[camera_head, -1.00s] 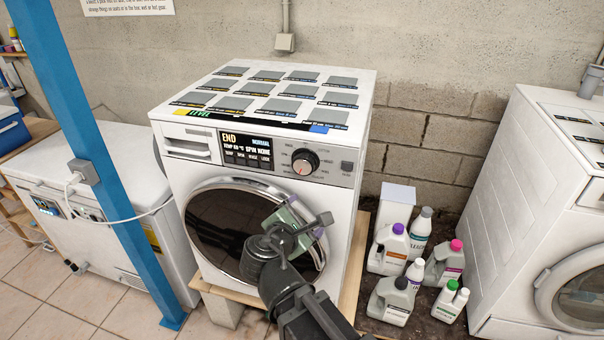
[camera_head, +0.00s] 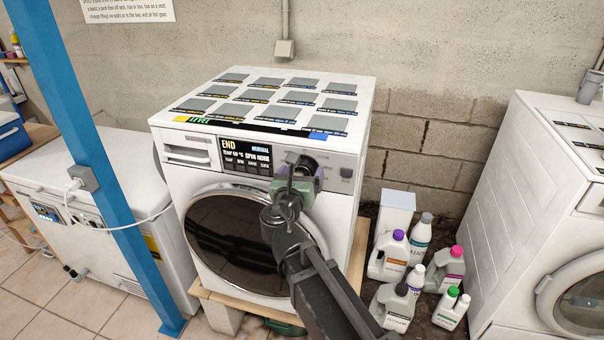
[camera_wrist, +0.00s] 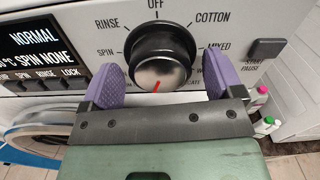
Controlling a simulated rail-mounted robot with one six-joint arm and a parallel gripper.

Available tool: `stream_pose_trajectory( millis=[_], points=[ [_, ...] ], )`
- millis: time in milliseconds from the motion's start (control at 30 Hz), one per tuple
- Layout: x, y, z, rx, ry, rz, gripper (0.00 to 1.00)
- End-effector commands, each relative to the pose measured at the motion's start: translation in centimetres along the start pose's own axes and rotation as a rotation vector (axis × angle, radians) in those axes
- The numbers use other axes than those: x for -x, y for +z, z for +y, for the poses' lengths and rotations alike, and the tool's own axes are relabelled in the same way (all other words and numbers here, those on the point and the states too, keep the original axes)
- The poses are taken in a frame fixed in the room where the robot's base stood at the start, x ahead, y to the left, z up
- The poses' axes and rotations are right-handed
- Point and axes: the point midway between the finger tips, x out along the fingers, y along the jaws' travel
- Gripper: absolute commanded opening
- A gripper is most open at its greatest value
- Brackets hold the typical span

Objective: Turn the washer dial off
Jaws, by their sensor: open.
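The washer (camera_head: 262,240) is white with a dark round door and stands in the middle of the head view. Its dial (camera_wrist: 160,55) is black with a silver face and a red mark. In the wrist view the red mark points down and slightly left, away from the OFF label at the top. My gripper (camera_wrist: 162,88) is open, with one purple finger on each side of the dial's lower part. I cannot tell whether the fingers touch it. In the head view my gripper (camera_head: 302,178) hides most of the dial.
The washer's display (camera_head: 247,152) reads END, and its start/pause button (camera_wrist: 266,48) is right of the dial. Several bottles (camera_head: 396,300) stand on the floor to the right. A blue post (camera_head: 95,150) stands left. Another white machine (camera_head: 540,200) is at the far right.

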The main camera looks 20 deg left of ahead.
Motion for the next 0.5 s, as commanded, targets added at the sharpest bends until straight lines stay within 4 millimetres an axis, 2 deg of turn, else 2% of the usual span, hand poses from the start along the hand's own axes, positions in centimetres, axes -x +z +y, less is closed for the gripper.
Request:
stream_pose_trajectory(
  millis=[100, 300, 500],
  points=[
    [-0.71, 0.0, 0.01, 0.0, 0.0, 0.0, 0.86],
    [-0.69, -0.01, -0.02, -0.001, 0.0, 0.0, 0.86],
    [-0.67, -0.01, -0.02, -0.001, 0.0, 0.0, 0.56]
  ],
)
